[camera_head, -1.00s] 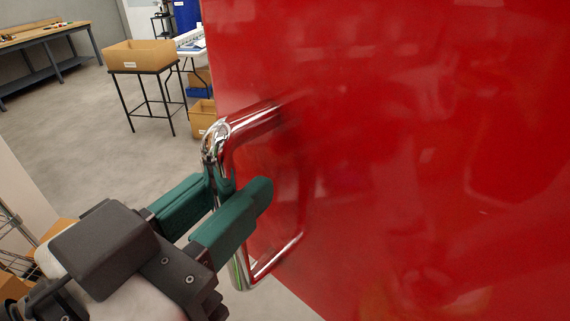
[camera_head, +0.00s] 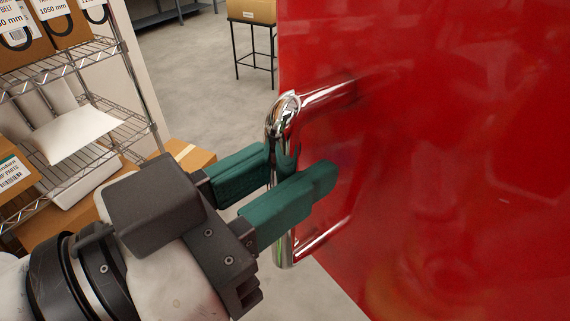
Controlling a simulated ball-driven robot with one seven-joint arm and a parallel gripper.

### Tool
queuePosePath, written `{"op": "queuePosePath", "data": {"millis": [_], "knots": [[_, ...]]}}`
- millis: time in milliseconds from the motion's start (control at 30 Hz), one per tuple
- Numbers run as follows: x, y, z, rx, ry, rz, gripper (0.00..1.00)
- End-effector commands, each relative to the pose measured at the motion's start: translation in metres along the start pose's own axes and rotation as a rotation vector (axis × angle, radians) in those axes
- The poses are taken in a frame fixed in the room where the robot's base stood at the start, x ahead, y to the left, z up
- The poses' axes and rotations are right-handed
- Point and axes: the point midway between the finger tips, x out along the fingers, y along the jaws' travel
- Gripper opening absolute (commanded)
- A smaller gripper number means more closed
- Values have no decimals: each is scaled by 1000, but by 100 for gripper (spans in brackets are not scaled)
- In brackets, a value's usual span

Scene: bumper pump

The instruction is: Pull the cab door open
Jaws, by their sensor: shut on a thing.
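The red cab door (camera_head: 430,150) fills the right half of the view, its left edge running down near the middle. A chrome handle (camera_head: 283,118) stands out from the door near that edge. My gripper (camera_head: 300,180) has two green fingers, one on each side of the handle's upright bar, and is shut on it. The fingers hide the middle of the bar. I cannot tell from this view how far the door stands open.
A wire shelf rack (camera_head: 75,62) with boxes stands close on the left. Cardboard boxes (camera_head: 188,156) lie at its foot. A black stand (camera_head: 252,55) with a carton on top is farther back. Grey floor (camera_head: 195,85) lies clear between rack and stand.

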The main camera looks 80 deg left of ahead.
Motion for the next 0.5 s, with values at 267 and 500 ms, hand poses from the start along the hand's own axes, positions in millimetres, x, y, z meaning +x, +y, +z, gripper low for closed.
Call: {"op": "queuePosePath", "data": {"millis": [267, 500], "knots": [[0, 0, -2, 2, 5, -2, 43], [0, 0, -1, 1, 2, -1, 46]]}}
